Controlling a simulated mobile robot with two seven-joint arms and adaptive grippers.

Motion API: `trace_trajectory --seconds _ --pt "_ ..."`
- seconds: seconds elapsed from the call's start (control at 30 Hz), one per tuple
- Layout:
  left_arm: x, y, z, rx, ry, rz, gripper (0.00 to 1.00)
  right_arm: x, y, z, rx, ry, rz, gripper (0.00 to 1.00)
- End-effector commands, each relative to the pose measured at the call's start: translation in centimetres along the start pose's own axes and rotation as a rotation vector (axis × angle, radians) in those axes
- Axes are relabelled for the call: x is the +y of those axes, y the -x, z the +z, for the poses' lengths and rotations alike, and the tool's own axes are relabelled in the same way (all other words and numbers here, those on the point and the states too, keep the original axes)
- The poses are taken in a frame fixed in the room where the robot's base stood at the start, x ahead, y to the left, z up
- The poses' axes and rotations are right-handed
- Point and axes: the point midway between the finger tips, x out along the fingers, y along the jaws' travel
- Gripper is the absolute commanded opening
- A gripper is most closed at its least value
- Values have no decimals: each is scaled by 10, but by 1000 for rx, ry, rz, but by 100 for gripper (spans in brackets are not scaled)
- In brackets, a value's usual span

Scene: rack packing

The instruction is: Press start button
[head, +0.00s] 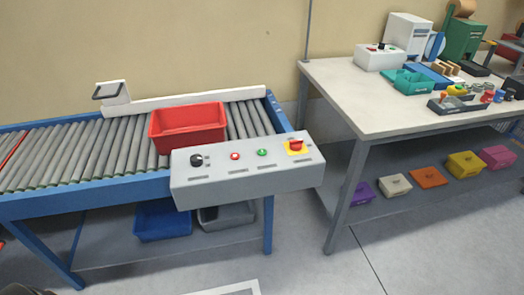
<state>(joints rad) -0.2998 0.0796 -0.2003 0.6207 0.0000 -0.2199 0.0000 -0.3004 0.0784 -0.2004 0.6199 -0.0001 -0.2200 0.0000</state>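A grey control box (245,180) is mounted at the front of a roller conveyor (85,155). On its top are a black knob (196,160), a small red button (235,156), a green button (262,152) and a red emergency stop on a yellow plate (296,146). The labels below them are too small to read. Nothing covers the buttons. Neither of my grippers shows in the head view.
A red bin (188,125) sits on the rollers behind the control box. A blue bin (162,220) and a grey bin (227,216) are below. A workbench (345,90) with various items stands at the right. Floor between them is clear.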

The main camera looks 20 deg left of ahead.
Motion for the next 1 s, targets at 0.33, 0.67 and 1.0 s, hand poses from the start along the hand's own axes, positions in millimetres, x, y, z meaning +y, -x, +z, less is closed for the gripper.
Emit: trace_trajectory --seconds 0.33,0.67,1.0 --pt "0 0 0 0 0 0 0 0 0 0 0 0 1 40" --pt "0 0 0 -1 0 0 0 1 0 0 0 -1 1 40" --pt "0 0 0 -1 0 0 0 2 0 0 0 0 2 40"
